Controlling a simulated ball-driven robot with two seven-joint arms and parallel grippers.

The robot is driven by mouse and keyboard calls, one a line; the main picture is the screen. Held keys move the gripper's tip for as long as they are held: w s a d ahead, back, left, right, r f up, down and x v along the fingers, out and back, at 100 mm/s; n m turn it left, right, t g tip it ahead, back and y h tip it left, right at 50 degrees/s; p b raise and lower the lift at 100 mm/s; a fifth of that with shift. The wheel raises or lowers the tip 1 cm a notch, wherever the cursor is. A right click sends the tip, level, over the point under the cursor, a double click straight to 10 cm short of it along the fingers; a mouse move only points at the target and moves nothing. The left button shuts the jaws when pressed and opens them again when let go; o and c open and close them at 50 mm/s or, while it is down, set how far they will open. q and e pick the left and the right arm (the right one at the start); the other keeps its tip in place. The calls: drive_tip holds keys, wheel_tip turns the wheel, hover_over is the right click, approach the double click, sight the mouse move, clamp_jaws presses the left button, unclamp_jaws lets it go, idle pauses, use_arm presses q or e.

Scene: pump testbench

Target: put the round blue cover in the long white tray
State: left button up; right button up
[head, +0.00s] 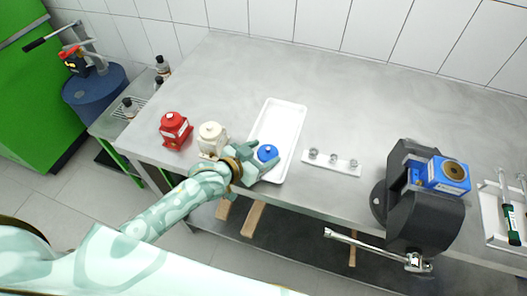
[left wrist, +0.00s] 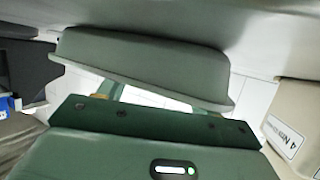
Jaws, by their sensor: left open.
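The round blue cover (head: 268,153) shows in the head view inside the outline of the near part of the long white tray (head: 289,118). My left gripper (head: 264,150) reaches over the tray's near left edge and is open, with its fingers around or just above the cover. Whether the cover touches a finger or lies flat on the tray floor is hard to tell. In the left wrist view my gripper fills the middle and the cover is hidden; a pale surface, probably the tray, shows behind it. My right gripper is not in view.
A beige container (head: 212,137) stands close left of my gripper, also in the left wrist view (left wrist: 293,125). A red container (head: 174,129) stands farther left. A white holder (head: 333,163) with small metal parts and a dark vise (head: 411,215) are to the right. The back table is clear.

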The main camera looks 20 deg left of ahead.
use_arm(q)
drive_tip(key=p+v, duration=0.2)
drive_tip(key=v, duration=0.9)
drive_tip(key=shift+s+r, duration=0.1)
drive_tip(key=shift+r, duration=0.1)
drive_tip(key=s+a+r+m+g+y, duration=0.2)
drive_tip(key=s+a+r+g+y, duration=0.25)
drive_tip(key=s+a+y, duration=0.65)
drive_tip(key=s+d+f+g+h+b, duration=0.1)
drive_tip(key=s+d+f+g+h, duration=0.1)
drive_tip(key=f, duration=1.1)
drive_tip(key=s+d+f+g+h+b, duration=0.1)
drive_tip(key=d+f+g, duration=0.1)
drive_tip(key=f, duration=1.1)
drive_tip(key=s+f+n+g+h+b, duration=0.1)
drive_tip(key=s+f+n+g+b, duration=0.1)
drive_tip(key=s+f, duration=1.8)
drive_tip(key=shift+d+f+n+g+h, duration=0.15)
drive_tip(key=shift+d+n+g+h, duration=0.2)
drive_tip(key=shift+n, duration=0.35)
